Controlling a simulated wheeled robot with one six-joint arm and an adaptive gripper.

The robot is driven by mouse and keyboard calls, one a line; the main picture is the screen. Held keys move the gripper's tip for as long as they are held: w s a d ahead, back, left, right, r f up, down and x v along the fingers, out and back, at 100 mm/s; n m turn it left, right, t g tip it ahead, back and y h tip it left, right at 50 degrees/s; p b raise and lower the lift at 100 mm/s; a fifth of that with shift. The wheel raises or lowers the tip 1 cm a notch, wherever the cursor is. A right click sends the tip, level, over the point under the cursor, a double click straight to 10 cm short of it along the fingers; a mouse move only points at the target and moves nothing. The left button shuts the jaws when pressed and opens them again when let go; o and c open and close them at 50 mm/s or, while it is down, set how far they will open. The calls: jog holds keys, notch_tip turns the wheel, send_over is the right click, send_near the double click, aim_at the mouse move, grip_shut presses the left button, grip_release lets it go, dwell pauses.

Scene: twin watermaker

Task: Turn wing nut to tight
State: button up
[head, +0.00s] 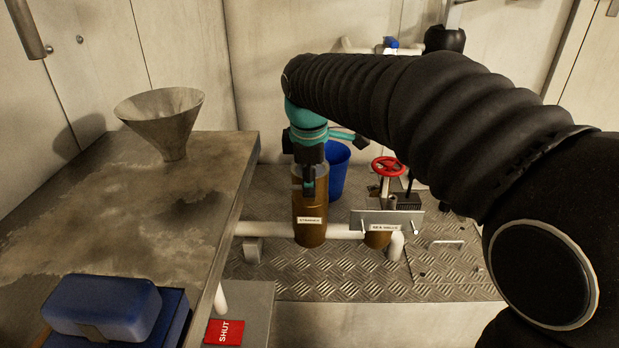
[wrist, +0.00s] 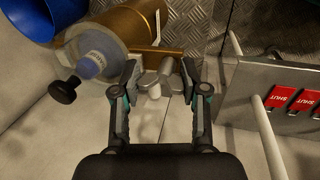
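The wing nut (wrist: 157,84) is grey metal with rounded lobes, and in the wrist view it lies between my gripper's fingertips. A brass bar (wrist: 158,52) runs just beyond it, across the strainer's top. The bronze strainer (head: 310,215) stands upright in the head view, labelled STRAINER; it also shows in the wrist view (wrist: 128,22), with a clear round lid. My gripper (wrist: 160,78) is open, its fingers on either side of the wing nut; I see no firm contact. In the head view my gripper (head: 309,183) hides the strainer's top and the nut.
A steel bench (head: 120,200) with a funnel (head: 163,120) and a blue box (head: 102,307) is at left. A blue bucket (head: 338,172) stands behind the strainer. A red handwheel (head: 388,166) and pipework are at right. Red SHUT tags (wrist: 281,95) hang near my gripper's right.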

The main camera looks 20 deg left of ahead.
jog(key=c, duration=0.4)
jog(key=shift+o, duration=0.2)
jog(key=m+p, duration=0.2)
jog(key=shift+r+m+h+p, duration=0.15)
jog(key=shift+m+h+p, duration=0.15)
jog(key=shift+m+p, duration=0.1)
jog(key=m+h+p, duration=0.1)
jog(key=m+p, duration=0.3)
jog(key=m, duration=0.1)
jog(key=m+g+h+p, duration=0.1)
jog(key=m+p, duration=0.2)
jog(key=m, duration=0.2)
jog(key=shift+m, duration=0.4)
jog(key=shift+s+m+g+h+p, duration=0.1)
jog(key=shift+m+g+h+p, duration=0.4)
jog(key=shift+m+p, duration=1.15)
jog(key=shift+f+m+b, duration=0.2)
jog(key=shift+m+b, duration=0.25)
jog(key=shift+m, duration=0.1)
